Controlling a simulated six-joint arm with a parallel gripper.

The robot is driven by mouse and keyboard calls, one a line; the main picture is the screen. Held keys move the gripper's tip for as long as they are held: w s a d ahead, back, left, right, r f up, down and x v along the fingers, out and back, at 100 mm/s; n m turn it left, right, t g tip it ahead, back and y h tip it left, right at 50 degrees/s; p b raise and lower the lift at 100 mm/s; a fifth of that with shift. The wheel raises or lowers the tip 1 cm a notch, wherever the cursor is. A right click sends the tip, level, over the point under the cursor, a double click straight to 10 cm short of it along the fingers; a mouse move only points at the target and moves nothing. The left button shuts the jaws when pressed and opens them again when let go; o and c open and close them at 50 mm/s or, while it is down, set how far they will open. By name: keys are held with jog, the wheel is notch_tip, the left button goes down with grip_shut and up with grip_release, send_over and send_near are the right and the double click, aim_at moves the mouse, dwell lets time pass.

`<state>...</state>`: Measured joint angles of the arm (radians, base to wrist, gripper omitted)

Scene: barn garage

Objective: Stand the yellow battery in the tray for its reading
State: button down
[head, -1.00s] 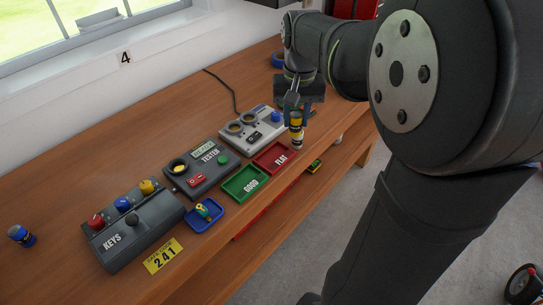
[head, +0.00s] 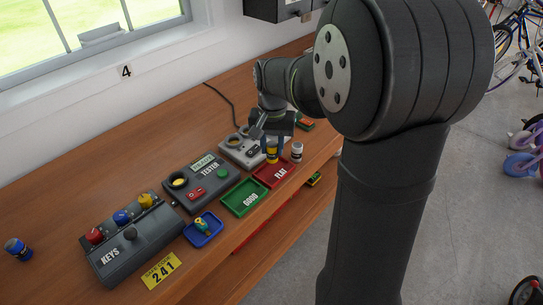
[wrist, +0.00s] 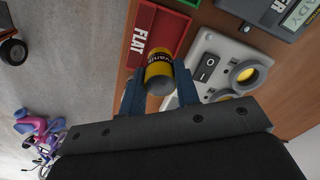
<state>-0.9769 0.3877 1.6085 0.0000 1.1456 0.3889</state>
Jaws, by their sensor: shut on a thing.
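The yellow battery (head: 272,153) is upright in my gripper (head: 273,143) at the far end of the red FLAT tray (head: 290,172). In the wrist view my gripper (wrist: 158,88) has its blue fingers on either side of the yellow battery (wrist: 159,66), which overlaps the end of the FLAT tray (wrist: 178,40). I cannot tell whether its base touches the tray. The green GOOD tray (head: 232,208) is beside the FLAT tray.
A pale battery (head: 297,151) stands close right of my gripper. A light grey two-well device (head: 232,152) is behind. A blue tray (head: 212,237) holds a small key-like thing. The KEYS box (head: 140,255) and a blue battery (head: 17,249) are left. The bench's front edge is near.

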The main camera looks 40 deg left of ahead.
aim_at(272, 157)
jog(key=shift+a+f, duration=0.1)
jog(key=shift+f, duration=1.95)
jog(key=shift+f, duration=0.1)
jog(key=c, duration=1.1)
grip_release()
notch_tip(272, 157, up, 12)
jog(key=shift+r, duration=0.1)
jog(key=shift+f, duration=4.15)
